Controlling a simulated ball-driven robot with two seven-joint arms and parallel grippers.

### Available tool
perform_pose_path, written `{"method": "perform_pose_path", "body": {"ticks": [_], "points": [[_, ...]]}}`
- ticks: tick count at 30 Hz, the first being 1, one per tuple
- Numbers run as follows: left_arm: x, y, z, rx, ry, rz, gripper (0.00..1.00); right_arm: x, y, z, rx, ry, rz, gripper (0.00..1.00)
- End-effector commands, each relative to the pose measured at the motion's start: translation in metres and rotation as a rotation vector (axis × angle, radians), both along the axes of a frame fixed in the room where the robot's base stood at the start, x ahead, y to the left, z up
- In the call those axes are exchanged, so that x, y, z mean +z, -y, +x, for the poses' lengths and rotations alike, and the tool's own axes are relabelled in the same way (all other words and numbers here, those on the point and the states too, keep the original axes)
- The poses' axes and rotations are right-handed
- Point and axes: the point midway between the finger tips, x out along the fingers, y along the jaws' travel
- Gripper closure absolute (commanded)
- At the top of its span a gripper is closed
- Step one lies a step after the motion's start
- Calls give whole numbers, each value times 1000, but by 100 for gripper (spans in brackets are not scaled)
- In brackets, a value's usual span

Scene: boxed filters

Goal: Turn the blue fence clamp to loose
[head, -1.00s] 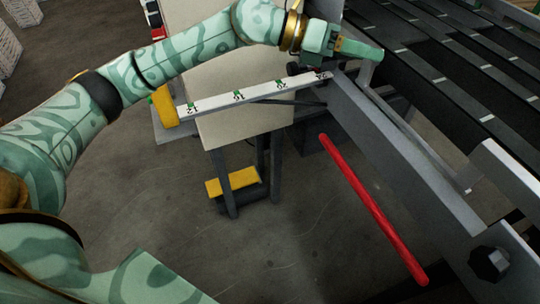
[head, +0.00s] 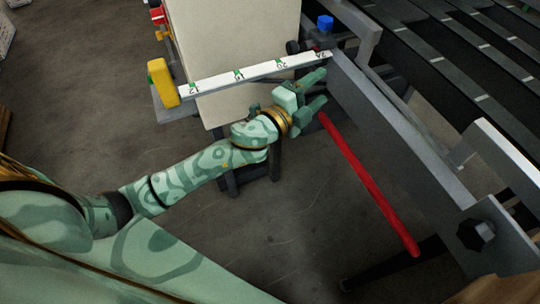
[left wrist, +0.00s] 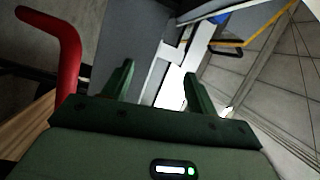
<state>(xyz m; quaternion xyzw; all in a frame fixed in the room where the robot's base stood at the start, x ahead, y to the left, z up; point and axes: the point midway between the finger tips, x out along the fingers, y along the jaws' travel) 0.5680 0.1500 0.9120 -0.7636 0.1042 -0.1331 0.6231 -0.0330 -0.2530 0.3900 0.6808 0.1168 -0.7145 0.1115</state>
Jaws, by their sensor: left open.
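The blue fence clamp (head: 325,23) is a small blue knob on top of a dark mount, near the right end of the white scale bar (head: 250,73) in the head view. Its turn position is too small to tell. A patch of blue, likely the clamp (left wrist: 222,17), shows at the top of the left wrist view. My left gripper (head: 322,88) is open and empty, on the near side of the scale bar and apart from the clamp. Its two green fingers (left wrist: 158,72) show in the left wrist view with nothing between them. My right gripper is not in view.
A red bar (head: 370,190) slants down just right of my left gripper. A grey rail (head: 400,135) and dark slatted conveyor (head: 455,60) lie to the right. A yellow end block (head: 162,82) caps the scale bar.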

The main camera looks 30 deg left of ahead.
Motion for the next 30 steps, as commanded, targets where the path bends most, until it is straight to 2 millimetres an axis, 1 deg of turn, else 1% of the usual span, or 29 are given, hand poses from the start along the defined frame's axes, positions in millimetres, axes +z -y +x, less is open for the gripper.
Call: {"method": "perform_pose_path", "body": {"ticks": [1,3,5,11,15,21,24,30], "points": [[-11,-5,-4,25,-40,-20,42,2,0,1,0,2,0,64],[-27,-12,-8,64,-95,-47,42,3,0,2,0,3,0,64],[-39,-17,-10,82,-133,-62,42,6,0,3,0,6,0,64],[-82,-32,-22,148,-266,-112,42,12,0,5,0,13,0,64],[-113,-42,-34,196,-360,-145,42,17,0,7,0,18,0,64],[-154,-54,-52,243,-478,-184,42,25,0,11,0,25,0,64],[-173,-59,-62,266,-531,-203,42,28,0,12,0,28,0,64],[-198,-65,-77,297,-603,-230,42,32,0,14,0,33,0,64]]}}
